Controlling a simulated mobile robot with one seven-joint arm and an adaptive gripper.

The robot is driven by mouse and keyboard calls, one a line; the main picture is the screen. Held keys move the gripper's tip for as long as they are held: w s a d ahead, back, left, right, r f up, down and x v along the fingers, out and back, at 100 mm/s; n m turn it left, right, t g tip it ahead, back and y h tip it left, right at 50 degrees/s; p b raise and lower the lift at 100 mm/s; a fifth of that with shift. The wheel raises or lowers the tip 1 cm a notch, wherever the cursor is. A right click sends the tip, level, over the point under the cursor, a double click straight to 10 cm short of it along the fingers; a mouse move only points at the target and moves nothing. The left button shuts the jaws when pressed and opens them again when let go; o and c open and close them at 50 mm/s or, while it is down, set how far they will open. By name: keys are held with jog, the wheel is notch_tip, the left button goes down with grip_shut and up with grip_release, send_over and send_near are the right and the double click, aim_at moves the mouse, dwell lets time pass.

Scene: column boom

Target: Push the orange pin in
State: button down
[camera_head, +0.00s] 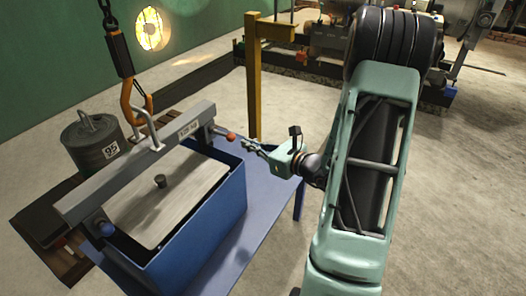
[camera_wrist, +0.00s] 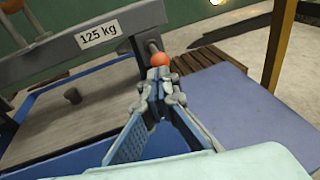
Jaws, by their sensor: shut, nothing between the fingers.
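The orange pin (camera_wrist: 160,59) shows as an orange ball head at the right end of the grey lifting beam in the wrist view. In the head view the orange pin (camera_head: 231,136) sticks out at the beam's far right end. My gripper (camera_wrist: 160,80) is shut and empty, its fingertips right at the orange head. I cannot tell whether they touch it. In the head view my gripper (camera_head: 250,143) is just right of the pin. The grey beam (camera_head: 84,206) with a "125 kg" label lies over a blue box (camera_head: 215,211). The pin's shaft is mostly hidden.
An orange hook (camera_head: 127,103) on a black hoist holds the beam's handle. A grey weight (camera_head: 91,141) marked 95 stands behind the beam. A yellow post (camera_head: 253,85) rises behind my gripper. The blue table is clear right of the box.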

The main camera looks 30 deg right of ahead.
aim_at(228, 136)
jog(key=shift+x, duration=2)
jog(key=w+a, duration=0.1)
jog(key=w+b, duration=0.1)
jog(key=w+a, duration=0.1)
jog(key=w, duration=0.1)
jog(key=shift+a+b, duration=0.3)
jog(key=shift+w+a+r, duration=0.1)
jog(key=shift+w, duration=0.1)
